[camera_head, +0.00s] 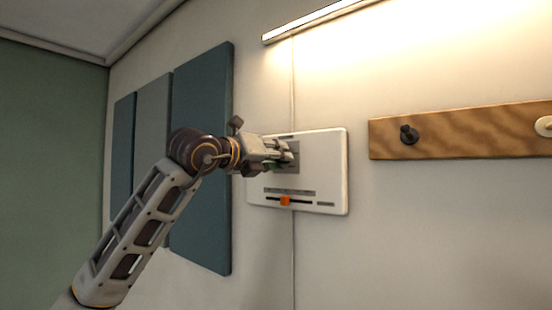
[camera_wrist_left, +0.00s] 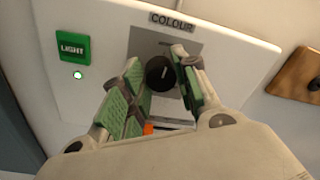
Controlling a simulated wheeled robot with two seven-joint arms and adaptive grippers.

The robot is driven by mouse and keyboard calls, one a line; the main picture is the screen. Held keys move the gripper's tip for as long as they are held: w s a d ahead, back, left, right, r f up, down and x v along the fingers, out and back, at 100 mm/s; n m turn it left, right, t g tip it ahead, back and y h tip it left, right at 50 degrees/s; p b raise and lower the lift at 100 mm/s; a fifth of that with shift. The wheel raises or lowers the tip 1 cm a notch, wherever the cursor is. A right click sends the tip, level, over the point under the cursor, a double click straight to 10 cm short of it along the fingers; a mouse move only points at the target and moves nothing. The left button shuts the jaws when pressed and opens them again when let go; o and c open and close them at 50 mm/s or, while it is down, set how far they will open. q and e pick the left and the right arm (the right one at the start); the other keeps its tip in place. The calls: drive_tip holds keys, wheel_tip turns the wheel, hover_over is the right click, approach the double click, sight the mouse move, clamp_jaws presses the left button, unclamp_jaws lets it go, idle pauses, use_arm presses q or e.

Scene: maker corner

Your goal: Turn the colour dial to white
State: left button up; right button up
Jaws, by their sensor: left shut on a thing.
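A white control panel (camera_head: 335,175) is mounted on the wall in the head view. The black colour dial (camera_wrist_left: 158,73) shows in the left wrist view on a grey plate, under the label COLOUR (camera_wrist_left: 172,20). A short pale mark on the dial points roughly upward in that view; the settings around it cannot be read. My left gripper (camera_head: 290,153) is at the panel and hides the dial in the head view. Its green-padded fingers (camera_wrist_left: 157,60) are on either side of the dial, shut on it. My right gripper is out of view.
A green LIGHT button (camera_wrist_left: 73,46) sits beside the dial, with a lit green lamp (camera_wrist_left: 77,75) below it. An orange slider (camera_head: 285,201) is low on the panel. A wooden rail (camera_head: 460,132) with pegs is to the right; blue-grey wall panels (camera_head: 203,160) are left.

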use_arm(q)
drive_tip(key=shift+m, duration=0.3)
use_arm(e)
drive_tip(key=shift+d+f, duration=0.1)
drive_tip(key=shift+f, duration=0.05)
use_arm(q)
drive_tip(key=m+y+b, duration=0.1)
drive_tip(key=m+b, duration=0.2)
drive_tip(key=m, duration=0.9)
drive_tip(key=shift+s+d, duration=0.1)
drive_tip(key=shift+d, duration=0.05)
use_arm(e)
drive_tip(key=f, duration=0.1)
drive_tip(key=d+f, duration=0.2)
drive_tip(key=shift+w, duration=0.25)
use_arm(q)
drive_tip(key=o, duration=1)
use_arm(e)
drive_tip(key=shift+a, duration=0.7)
